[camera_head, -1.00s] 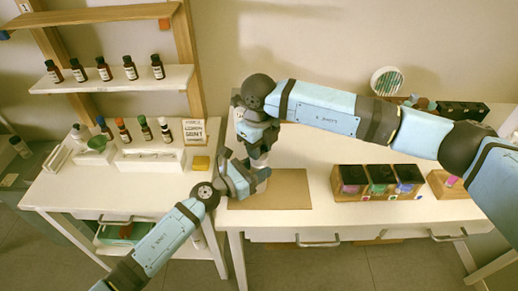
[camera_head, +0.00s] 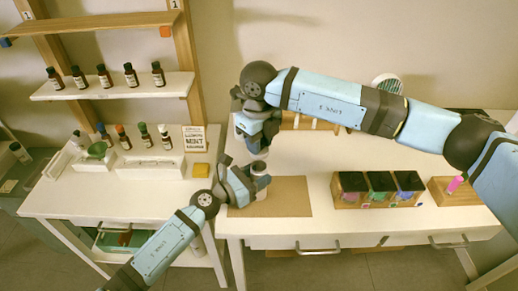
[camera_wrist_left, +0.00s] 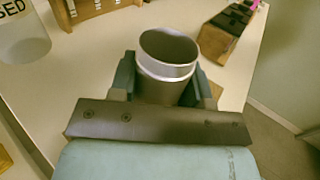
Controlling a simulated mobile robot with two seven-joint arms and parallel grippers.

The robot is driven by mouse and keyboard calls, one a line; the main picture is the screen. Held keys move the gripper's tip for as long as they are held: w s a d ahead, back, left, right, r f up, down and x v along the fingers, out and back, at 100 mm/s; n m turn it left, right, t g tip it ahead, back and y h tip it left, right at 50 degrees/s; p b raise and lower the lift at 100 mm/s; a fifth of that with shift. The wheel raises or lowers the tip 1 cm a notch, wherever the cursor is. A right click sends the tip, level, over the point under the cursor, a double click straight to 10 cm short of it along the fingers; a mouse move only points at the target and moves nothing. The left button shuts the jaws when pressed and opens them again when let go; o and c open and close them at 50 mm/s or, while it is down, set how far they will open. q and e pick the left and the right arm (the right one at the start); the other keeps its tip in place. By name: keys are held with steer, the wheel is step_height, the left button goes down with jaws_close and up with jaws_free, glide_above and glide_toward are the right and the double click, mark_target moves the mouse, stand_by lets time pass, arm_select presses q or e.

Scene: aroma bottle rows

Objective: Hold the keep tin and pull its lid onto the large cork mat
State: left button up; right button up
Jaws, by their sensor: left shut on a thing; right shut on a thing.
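The keep tin (camera_wrist_left: 168,72) is a grey metal cylinder with an open rim and a hollow inside, upright in the left wrist view. My left gripper (camera_head: 250,181) is shut around its sides. In the head view the tin's dark top (camera_head: 258,167) shows at the left end of the large cork mat (camera_head: 285,200). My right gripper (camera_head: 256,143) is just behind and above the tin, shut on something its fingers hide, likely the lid. No lid sits on the tin in the wrist view.
A wooden box of dark jars (camera_head: 348,203) stands right of the mat. A white tub marked USED (camera_wrist_left: 22,42) and a wooden rack (camera_wrist_left: 98,8) show in the wrist view. A yellow block (camera_head: 200,170) lies on the left table. The mat's right part is clear.

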arm_select(q)
steer(key=o, duration=1.4)
